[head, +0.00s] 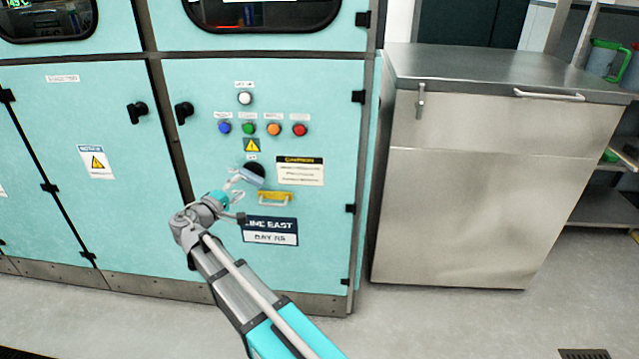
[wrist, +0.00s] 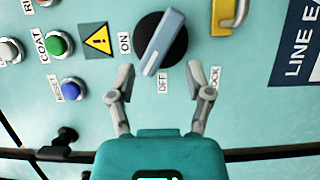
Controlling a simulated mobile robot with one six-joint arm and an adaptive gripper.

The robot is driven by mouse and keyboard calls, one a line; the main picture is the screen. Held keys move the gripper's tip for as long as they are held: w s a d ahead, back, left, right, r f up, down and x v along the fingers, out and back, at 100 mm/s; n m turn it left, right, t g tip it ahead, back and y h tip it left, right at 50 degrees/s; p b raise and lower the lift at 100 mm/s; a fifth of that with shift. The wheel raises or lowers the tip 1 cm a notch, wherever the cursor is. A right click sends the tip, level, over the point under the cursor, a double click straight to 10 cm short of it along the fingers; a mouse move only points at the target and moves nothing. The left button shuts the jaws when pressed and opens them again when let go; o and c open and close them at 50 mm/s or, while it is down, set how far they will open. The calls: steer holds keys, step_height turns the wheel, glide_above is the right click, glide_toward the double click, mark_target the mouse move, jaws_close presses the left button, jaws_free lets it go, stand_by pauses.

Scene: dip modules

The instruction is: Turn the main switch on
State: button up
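The main switch (wrist: 181,52) is a round black rotary knob with a blue-grey bar handle (wrist: 165,40) on the turquoise cabinet door. In the wrist view the handle slants, its lower end close to the OFF label (wrist: 162,85). The ON label (wrist: 125,42) lies left of the knob and the LOCK label (wrist: 215,77) lower right. My gripper (wrist: 158,78) is open, its two fingers apart below the knob, with nothing between them. In the head view the black knob (head: 255,168) is partly hidden by my gripper (head: 238,182), which is close in front of it.
Blue (head: 224,128), green (head: 249,129), orange (head: 274,129) and red (head: 300,130) buttons and a white one (head: 245,98) sit above the knob. A steel cabinet (head: 460,200) stands at the right.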

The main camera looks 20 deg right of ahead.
steer(key=v, duration=0.8)
steer(key=s+d+r+m+g+y+p, duration=0.1)
steer(key=s+d+r+m+g+p, duration=0.1)
steer(key=d+g+p, duration=0.4)
steer(key=s+d+r+m+g+y+p, duration=0.2)
steer(key=s+d+p, duration=0.1)
steer(key=d+p, duration=0.65)
steer(key=s+d+r+m+g+y+p, duration=0.4)
steer(key=s+d+r+y+p, duration=0.2)
steer(key=p, duration=0.8)
steer(key=shift+s+d+r+p, duration=0.3)
steer(key=shift+s+d+r, duration=0.75)
steer(key=shift+s, duration=0.7)
steer(key=shift+a, duration=0.1)
